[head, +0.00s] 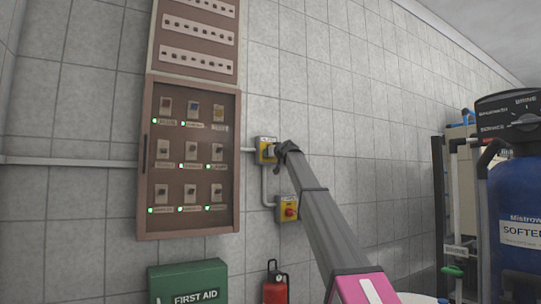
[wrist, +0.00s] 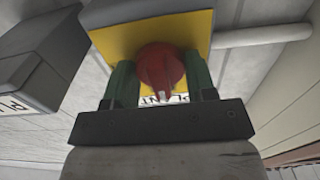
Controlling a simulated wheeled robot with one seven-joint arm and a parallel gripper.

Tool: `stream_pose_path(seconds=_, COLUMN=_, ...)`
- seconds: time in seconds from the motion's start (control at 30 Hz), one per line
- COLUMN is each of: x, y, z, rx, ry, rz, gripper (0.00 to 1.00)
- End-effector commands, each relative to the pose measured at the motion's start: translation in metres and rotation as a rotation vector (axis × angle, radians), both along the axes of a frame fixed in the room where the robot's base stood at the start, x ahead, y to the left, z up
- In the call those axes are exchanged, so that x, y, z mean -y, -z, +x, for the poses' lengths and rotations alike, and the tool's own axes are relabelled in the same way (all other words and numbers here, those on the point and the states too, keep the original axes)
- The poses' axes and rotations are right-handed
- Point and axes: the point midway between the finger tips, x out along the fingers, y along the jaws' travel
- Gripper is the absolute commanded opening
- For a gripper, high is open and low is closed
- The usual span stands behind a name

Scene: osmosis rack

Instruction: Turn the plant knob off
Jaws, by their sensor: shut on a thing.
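The plant knob (wrist: 160,66) is red and sits on a yellow plate (wrist: 110,42) with a partly hidden label below it in the wrist view. My gripper (wrist: 161,76) has one green finger on each side of the knob and is shut on it. The knob's pointer ridge runs up and down in the wrist picture. In the head view my gripper (head: 281,150) reaches the upper yellow switch box (head: 262,143) on the wall and hides its knob.
A second yellow switch box (head: 289,202) with a red knob is just below. A brown control panel (head: 189,225) with green lights is to the left. A green first aid box (head: 187,280) and a fire extinguisher (head: 276,288) are lower. A blue softener tank (head: 515,190) stands right.

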Motion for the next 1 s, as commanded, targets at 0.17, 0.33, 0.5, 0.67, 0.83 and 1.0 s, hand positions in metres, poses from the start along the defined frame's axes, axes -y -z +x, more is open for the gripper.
stream_pose_path(seconds=0.17, x=0.000, y=0.001, z=-0.001, rx=0.002, ry=0.000, rz=-0.006, gripper=0.27)
stream_pose_path(seconds=0.33, x=0.000, y=0.001, z=-0.001, rx=0.001, ry=0.000, rz=-0.005, gripper=0.27)
stream_pose_path(seconds=0.5, x=0.000, y=0.001, z=-0.001, rx=0.001, ry=0.000, rz=-0.004, gripper=0.77)
stream_pose_path(seconds=0.67, x=0.000, y=0.000, z=0.000, rx=0.001, ry=0.000, rz=-0.004, gripper=0.77)
stream_pose_path(seconds=0.83, x=0.002, y=0.000, z=-0.004, rx=0.002, ry=0.000, rz=-0.002, gripper=0.77)
stream_pose_path(seconds=1.0, x=0.011, y=0.001, z=-0.018, rx=0.002, ry=0.001, rz=-0.003, gripper=0.77)
